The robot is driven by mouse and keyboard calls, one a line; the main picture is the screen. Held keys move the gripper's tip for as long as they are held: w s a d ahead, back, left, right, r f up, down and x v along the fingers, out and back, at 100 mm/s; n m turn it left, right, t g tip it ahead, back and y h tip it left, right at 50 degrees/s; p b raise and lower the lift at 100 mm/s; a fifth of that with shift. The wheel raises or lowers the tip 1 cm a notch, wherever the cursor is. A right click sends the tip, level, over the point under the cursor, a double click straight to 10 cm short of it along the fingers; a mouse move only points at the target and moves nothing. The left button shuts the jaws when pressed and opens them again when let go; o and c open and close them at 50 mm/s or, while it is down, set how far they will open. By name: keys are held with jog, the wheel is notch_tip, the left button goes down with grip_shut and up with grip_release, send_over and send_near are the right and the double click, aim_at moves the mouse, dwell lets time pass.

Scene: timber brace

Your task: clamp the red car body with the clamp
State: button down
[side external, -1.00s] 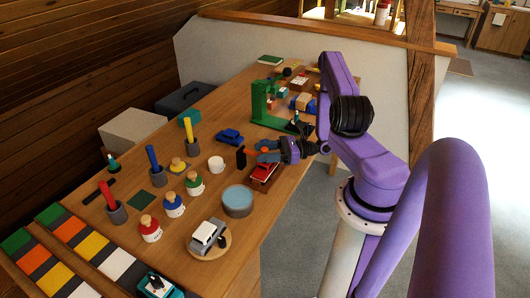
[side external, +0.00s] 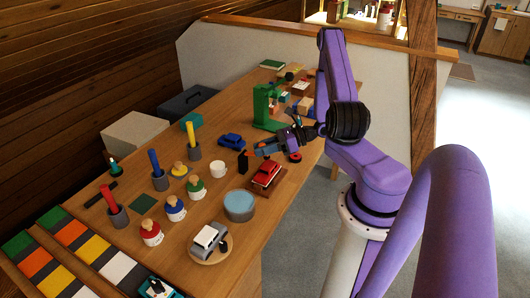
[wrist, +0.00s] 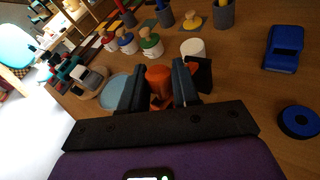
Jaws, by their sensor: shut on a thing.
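The red car body (side external: 266,174) sits on a brown wooden block on the table, below and in front of my gripper in the side view. My gripper (side external: 262,149) is above the table just beyond the car. In the wrist view its fingers are shut on an orange-red part (wrist: 160,85), which seems to be the clamp. A black plate (wrist: 203,74) shows beside the right finger and is probably a jaw of the clamp; it also shows in the side view (side external: 243,162). The car does not show clearly in the wrist view. I see no contact between clamp and car.
A green stand (side external: 264,108) is behind my gripper. Several peg figures are at left.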

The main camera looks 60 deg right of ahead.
jog(key=shift+w+r, duration=0.45)
jog(key=shift+r, duration=0.15)
jog(key=c, duration=0.9)
grip_release()
jog(key=shift+s+d, duration=0.1)
jog(key=v, duration=1.7)
jog(key=shift+s, duration=0.15)
